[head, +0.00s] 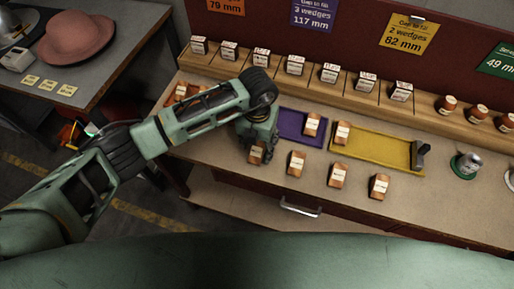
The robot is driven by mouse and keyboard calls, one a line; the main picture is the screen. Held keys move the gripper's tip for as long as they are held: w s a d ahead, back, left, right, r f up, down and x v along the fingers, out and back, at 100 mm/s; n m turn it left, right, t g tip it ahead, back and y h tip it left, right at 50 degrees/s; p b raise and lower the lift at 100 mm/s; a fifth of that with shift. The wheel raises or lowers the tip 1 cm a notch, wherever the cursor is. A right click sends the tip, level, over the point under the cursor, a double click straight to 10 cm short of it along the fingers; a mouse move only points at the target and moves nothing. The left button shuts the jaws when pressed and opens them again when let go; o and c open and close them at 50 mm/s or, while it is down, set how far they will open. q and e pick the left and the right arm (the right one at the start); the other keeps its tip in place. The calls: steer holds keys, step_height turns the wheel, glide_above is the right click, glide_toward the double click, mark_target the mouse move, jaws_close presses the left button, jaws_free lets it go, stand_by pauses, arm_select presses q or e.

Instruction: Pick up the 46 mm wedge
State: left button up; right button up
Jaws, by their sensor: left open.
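Several orange-brown wedges with pale labels lie on the bench; the labels are too small to read, so I cannot tell which is the 46 mm one. One wedge (256,155) is right under my left gripper (256,146), near the front edge. My left gripper points down, open, with its fingers close around or just above this wedge; I cannot tell if they touch. Other wedges stand in the front row to its right (297,163), (338,175), (380,186). One wedge (312,124) is on the purple tray (290,122) and one (343,132) on the yellow tray (375,147).
A wooden shelf (280,75) behind holds several white-labelled blocks and brown jars. Gap signs, such as the yellow one (410,33), hang above. A pink hat (76,37) is on the side table. Bare bench lies around the front row.

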arm_select(q)
steer(key=shift+f, duration=0.85)
steer(key=shift+c, duration=0.4)
steer(key=c, duration=1.2)
steer(key=shift+o, duration=0.2)
steer(key=shift+r, duration=0.15)
